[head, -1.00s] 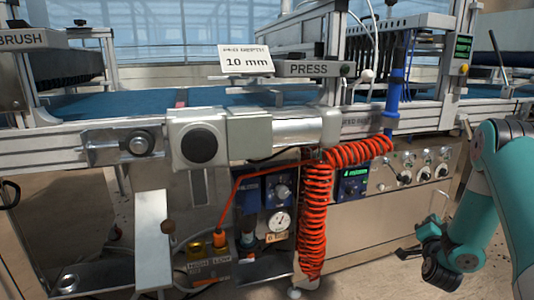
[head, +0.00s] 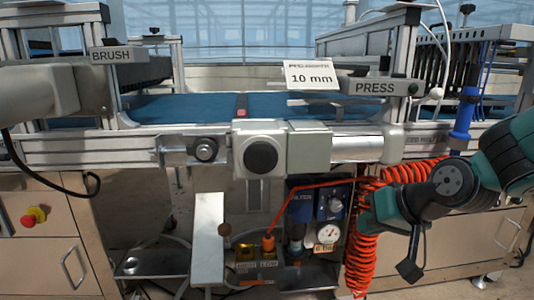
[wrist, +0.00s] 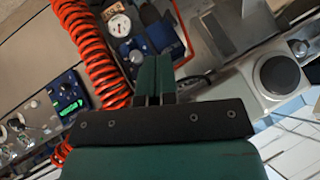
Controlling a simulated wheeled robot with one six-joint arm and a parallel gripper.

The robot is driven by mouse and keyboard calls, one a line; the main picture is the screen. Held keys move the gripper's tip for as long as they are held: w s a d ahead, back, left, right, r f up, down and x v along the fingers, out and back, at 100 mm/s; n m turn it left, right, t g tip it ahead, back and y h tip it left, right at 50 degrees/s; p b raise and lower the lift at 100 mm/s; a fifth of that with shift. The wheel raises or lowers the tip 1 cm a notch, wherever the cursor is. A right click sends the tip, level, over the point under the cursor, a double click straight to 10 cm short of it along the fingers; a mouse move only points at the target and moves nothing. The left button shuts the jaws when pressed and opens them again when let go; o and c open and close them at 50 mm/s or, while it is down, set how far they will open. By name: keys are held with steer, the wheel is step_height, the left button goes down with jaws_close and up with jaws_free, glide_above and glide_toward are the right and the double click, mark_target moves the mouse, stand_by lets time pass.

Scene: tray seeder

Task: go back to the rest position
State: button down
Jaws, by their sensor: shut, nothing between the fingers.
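My arm comes in from the right edge in the head view. My gripper (head: 373,210) is at its end, in front of the coiled orange-red hose (head: 366,262) and to the right of the grey motor block. Part of the gripper is hard to make out there. In the wrist view my gripper (wrist: 154,62) shows two green fingers side by side, closed together with nothing between them. The coiled hose (wrist: 92,55) shows beyond them to the left. I cannot tell whether the gripper touches the hose.
The seeder's aluminium rail (head: 80,148) crosses the front. The motor block (head: 262,150) sticks out from it. Below are a regulator gauge (head: 327,234) and a tilted metal plate (head: 207,240). A cabinet with a red stop button (head: 33,214) stands left. Floor shows at the lower right.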

steer(key=s+a+r+n+g, duration=0.2)
steer(key=s, duration=0.5)
steer(key=s+a+r+n+g+p, duration=0.1)
steer(key=s+n+g, duration=0.2)
steer(key=s, duration=0.4)
steer(key=s+a+r+n+g, duration=0.2)
steer(key=s, duration=0.6)
step_height(320, 180, up, 38)
steer(key=w+p, duration=0.1)
steer(key=p, duration=3.7)
steer(key=shift+d+h, duration=0.15)
steer(key=shift+h, duration=0.25)
steer(key=shift+f, duration=0.1)
